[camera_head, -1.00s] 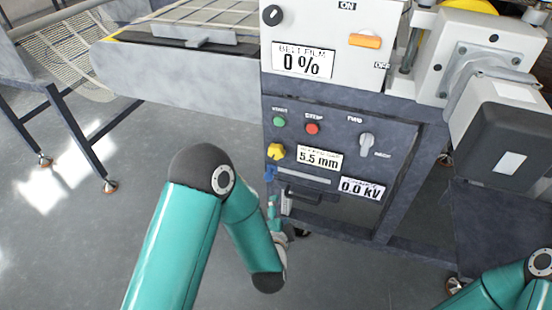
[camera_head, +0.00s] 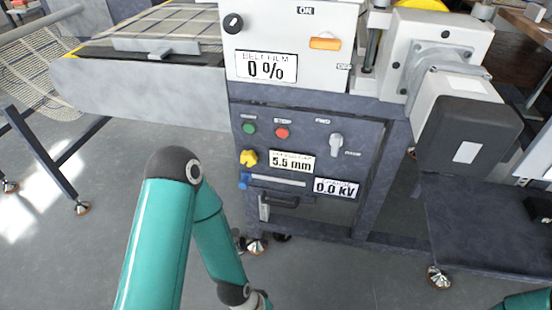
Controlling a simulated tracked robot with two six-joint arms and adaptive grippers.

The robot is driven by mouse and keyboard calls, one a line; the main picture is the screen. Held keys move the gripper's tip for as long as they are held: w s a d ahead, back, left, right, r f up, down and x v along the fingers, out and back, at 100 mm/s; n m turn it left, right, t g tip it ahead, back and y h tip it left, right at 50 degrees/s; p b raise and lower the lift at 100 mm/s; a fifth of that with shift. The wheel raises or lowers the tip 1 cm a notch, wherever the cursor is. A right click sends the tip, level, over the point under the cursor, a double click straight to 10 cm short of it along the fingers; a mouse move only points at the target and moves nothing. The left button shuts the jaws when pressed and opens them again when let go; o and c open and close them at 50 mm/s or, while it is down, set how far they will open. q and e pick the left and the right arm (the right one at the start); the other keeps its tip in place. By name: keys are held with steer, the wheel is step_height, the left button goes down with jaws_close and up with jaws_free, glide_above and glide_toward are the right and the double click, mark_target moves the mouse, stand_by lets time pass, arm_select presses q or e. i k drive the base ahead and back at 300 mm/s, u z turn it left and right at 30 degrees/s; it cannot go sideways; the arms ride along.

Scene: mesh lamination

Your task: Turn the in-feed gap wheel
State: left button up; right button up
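A small yellow lobed wheel (camera_head: 249,158) sits on the dark front panel (camera_head: 374,140), left of a display (camera_head: 291,162) reading 5.5 mm. The display's label is too small to read surely. A blue knob (camera_head: 243,181) is just below the yellow wheel. My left arm comes up from the bottom left and bends down in front of the machine. Its wrist reaches the bottom edge below the panel, and the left gripper is out of the frame. Only a bit of my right arm shows at the bottom right corner; its gripper is out of the frame.
Above are a black knob (camera_head: 233,23), a display (camera_head: 266,66) reading 0 % and an orange switch (camera_head: 325,43). Green (camera_head: 249,128) and red (camera_head: 281,132) buttons and a grey selector (camera_head: 336,145) are near the wheel. A dark handle (camera_head: 275,198) lies below.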

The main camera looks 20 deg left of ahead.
mark_target(248, 159)
steer(key=z, duration=1.05)
steer(key=k, duration=1.45)
steer(key=u, duration=0.9)
steer(key=i, duration=1)
steer(key=z, duration=0.05)
